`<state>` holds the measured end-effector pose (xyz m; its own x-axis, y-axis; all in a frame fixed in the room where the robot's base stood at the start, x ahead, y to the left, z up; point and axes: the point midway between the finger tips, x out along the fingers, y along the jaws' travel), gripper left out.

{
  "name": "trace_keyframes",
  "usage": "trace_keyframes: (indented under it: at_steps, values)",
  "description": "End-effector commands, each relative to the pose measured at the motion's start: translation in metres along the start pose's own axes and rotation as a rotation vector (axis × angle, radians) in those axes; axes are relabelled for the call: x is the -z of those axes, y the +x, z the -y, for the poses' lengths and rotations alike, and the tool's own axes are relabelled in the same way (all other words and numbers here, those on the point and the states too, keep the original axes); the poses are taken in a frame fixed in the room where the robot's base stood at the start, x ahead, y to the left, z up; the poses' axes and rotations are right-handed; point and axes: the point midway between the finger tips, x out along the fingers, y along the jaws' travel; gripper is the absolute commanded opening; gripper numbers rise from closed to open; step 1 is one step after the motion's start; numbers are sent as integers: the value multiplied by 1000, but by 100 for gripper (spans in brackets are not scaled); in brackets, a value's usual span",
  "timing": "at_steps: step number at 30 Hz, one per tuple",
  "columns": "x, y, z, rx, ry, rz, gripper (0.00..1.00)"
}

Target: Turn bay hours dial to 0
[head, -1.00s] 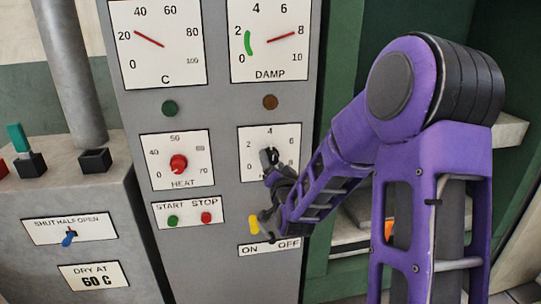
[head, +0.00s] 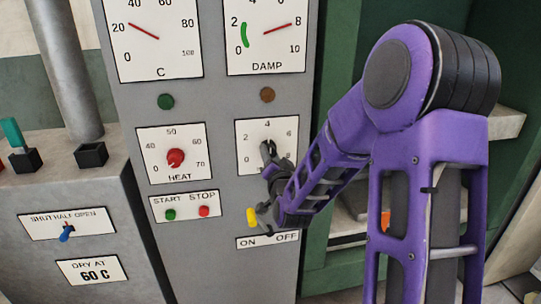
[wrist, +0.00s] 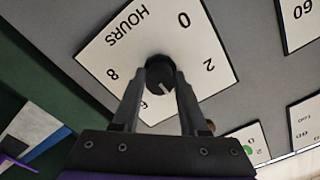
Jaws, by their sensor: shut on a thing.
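The hours dial (head: 245,133) is a white square plate with black numbers, low on the grey panel, partly covered by my gripper. In the wrist view its plate (wrist: 130,50) shows HOURS, 0, 2 and 8 around a round black knob (wrist: 160,66). My gripper (head: 268,152) is at this knob. In the wrist view my gripper's two fingers (wrist: 161,76) are shut on it, one on each side.
The red heat knob (head: 175,158) and the START and STOP buttons (head: 187,211) are left of my gripper. A yellow-tipped switch (head: 251,217) sits just below it, above the ON/OFF plate (head: 262,241).

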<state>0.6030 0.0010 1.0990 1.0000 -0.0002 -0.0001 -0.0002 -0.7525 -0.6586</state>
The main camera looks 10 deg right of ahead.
Motion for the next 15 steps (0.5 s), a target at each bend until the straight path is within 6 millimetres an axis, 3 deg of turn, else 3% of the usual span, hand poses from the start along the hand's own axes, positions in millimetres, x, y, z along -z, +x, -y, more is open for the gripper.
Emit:
trace_keyframes:
  at_steps: [8,15]
  values:
    - [-2,0,-1,3,-63,-2,0]
    - [-4,0,-3,5,-227,-4,0]
